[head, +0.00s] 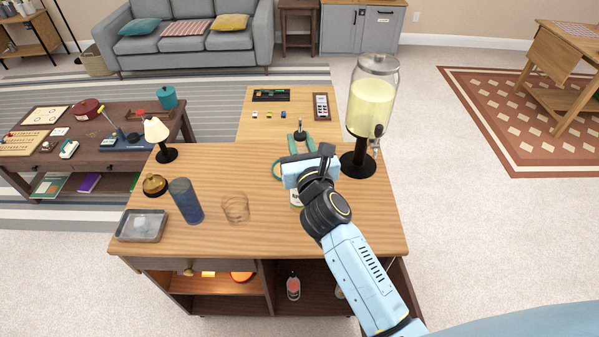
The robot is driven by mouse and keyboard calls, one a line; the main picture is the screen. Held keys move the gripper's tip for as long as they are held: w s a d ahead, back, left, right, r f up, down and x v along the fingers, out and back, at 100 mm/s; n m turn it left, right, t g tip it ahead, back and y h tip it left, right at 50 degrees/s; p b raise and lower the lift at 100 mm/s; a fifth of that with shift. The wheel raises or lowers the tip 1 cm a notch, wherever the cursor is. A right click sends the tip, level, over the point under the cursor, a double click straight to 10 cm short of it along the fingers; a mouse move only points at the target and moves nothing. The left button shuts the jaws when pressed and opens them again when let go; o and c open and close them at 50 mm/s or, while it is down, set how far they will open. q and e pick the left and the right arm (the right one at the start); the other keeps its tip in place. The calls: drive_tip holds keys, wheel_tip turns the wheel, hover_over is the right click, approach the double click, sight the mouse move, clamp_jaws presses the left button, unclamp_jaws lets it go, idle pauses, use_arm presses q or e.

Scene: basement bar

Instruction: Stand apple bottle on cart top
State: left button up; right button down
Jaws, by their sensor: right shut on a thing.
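The wooden cart top (250,225) fills the middle of the head view. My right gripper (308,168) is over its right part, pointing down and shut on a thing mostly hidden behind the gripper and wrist. A small white and green part of that thing, seemingly the apple bottle (296,198), shows just below the fingers. Whether its base touches the cart top cannot be seen. My left gripper is not in view.
A drink dispenser (371,105) stands close to the right of my gripper. A teal item with a dark top (300,136) is just behind it. Another bottle (293,286) is on the shelf below.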

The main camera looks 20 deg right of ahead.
drive_tip(key=shift+f+b, duration=1.2)
drive_tip(key=shift+f, duration=1.3)
drive_tip(key=shift+f, duration=0.2)
drive_tip(key=c, duration=1.2)
unclamp_jaws()
drive_tip(key=shift+c, duration=0.2)
drive_tip(key=s+b, duration=0.1)
drive_tip(key=s, duration=1.1)
drive_tip(key=shift+a, duration=0.35)
